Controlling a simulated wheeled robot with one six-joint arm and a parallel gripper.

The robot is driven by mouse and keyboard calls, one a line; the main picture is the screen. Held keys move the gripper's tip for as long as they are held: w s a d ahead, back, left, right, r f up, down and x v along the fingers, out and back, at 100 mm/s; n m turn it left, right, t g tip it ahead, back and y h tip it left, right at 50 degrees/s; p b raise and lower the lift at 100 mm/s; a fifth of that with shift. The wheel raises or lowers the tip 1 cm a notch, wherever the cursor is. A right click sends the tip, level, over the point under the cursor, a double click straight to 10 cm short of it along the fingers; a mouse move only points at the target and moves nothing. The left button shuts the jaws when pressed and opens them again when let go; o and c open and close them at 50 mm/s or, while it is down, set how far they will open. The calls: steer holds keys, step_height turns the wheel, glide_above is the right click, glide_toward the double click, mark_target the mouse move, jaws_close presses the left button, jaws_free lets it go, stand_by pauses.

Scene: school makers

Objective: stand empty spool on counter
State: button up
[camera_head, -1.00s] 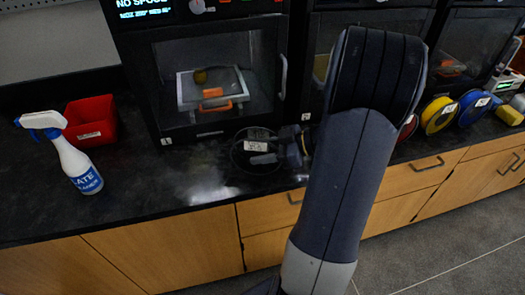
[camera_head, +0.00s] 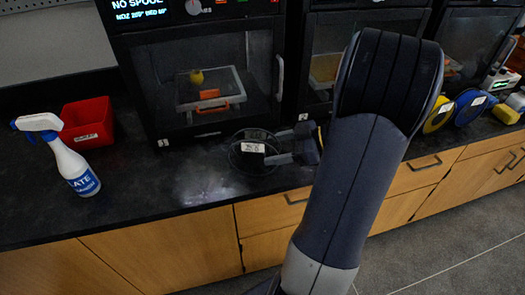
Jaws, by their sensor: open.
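The empty spool (camera_head: 241,158) stands on the dark counter (camera_head: 150,190) in front of the left printer. It looks like a clear or dark ring-shaped spool with a white label on it. My gripper (camera_head: 286,148) is just to the right of the spool, with its two fingers apart and pointing left toward it. The fingertips reach close to the spool's right side; I cannot tell whether they touch it. My arm covers the counter to the right of the gripper.
A white spray bottle (camera_head: 68,160) and a red bin (camera_head: 87,123) stand at the left. Printers (camera_head: 205,85) line the back. A blue spool (camera_head: 472,107) and a yellow spool (camera_head: 438,116) stand at the right. The counter between bottle and spool is clear.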

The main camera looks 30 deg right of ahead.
steer(key=v, duration=0.7)
steer(key=shift+d, duration=0.1)
